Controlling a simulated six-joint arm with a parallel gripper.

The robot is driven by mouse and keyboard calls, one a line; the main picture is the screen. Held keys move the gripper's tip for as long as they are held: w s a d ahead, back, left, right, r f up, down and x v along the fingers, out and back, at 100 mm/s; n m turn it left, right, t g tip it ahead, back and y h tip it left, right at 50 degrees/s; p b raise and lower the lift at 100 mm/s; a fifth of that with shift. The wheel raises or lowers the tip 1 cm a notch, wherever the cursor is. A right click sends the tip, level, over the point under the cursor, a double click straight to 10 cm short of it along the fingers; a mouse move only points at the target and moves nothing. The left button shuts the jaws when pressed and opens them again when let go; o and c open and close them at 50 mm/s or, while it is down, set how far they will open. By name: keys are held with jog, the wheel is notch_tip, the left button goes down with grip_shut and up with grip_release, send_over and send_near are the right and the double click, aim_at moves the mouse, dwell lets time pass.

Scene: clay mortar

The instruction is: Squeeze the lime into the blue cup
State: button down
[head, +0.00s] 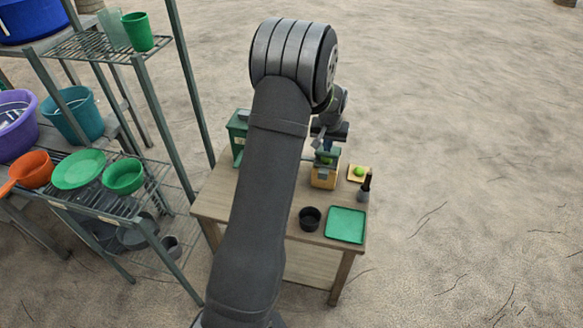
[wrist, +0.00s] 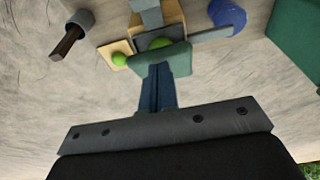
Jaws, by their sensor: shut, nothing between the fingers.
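A wooden press (head: 324,176) with a green part on top stands on the table. In the wrist view, its wooden body (wrist: 165,16) and green plate (wrist: 172,60) are ahead of my fingers. A lime (head: 359,171) rests on a small yellow tray beside the press, also seen in the wrist view (wrist: 119,58). The blue cup (wrist: 228,14) stands on the other side of the press; my arm hides it in the head view. My gripper (wrist: 158,72) is shut and empty, its blue fingertips at the plate; contact is unclear.
A grey mortar with a dark pestle (wrist: 72,38) stands near the lime. A black bowl (head: 310,218) and a green tray (head: 346,225) sit at the table's front. A green box (head: 238,132) stands at the back left. Shelves of bowls (head: 124,177) are at left.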

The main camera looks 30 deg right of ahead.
aim_at(327, 155)
jog(key=shift+a+f, duration=0.1)
jog(key=shift+f, duration=1.85)
dwell(1.2)
jog(key=shift+r, duration=4.1)
jog(key=shift+f, duration=0.1)
jog(key=shift+f, duration=2.6)
jog(key=c, duration=2.2)
grip_release()
